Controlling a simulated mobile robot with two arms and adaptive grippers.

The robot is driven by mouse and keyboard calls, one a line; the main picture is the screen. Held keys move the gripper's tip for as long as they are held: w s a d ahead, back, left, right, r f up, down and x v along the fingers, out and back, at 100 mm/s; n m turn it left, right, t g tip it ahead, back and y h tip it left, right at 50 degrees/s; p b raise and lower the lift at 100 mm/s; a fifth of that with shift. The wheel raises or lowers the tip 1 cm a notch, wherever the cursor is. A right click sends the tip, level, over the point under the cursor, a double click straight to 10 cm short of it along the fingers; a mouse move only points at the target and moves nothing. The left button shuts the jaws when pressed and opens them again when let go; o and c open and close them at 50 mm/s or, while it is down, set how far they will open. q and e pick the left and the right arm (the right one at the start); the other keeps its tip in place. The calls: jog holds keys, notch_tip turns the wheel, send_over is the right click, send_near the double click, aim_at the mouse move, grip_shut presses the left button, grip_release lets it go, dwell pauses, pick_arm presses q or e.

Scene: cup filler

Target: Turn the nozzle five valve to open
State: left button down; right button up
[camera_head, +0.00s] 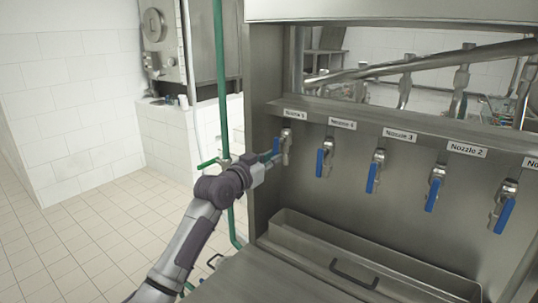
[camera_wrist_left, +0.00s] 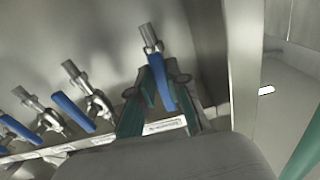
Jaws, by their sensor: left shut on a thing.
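The nozzle five valve (camera_head: 286,139) is the leftmost of a row of valves on the steel panel, under the label "Nozzle 5" (camera_head: 295,114). My left gripper (camera_head: 271,158) is at this valve, its arm reaching up from the bottom. In the left wrist view, the valve's blue handle (camera_wrist_left: 160,82) lies between the two dark green fingers of my left gripper (camera_wrist_left: 158,100), which are shut on it. The handle's lower end is partly hidden by the fingers. My right gripper does not show in either view.
More blue-handled valves, Nozzle 4 (camera_head: 324,158), Nozzle 3 (camera_head: 376,170) and Nozzle 2 (camera_head: 435,188), hang to the right. A steel trough (camera_head: 300,250) lies below. A green pipe (camera_head: 220,80) stands close left of the gripper. The tiled floor at left is clear.

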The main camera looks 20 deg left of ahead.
pick_arm(q)
jog(key=shift+s+d+f+n, duration=0.1)
jog(key=shift+d+n, duration=0.1)
jog(key=shift+n, duration=0.3)
jog(key=c, duration=1.1)
grip_release()
jog(key=shift+c, duration=0.2)
jog(key=shift+s, duration=0.1)
jog(key=v, duration=1.1)
jog(key=shift+s+a, duration=0.15)
jog(key=shift+s, duration=0.25)
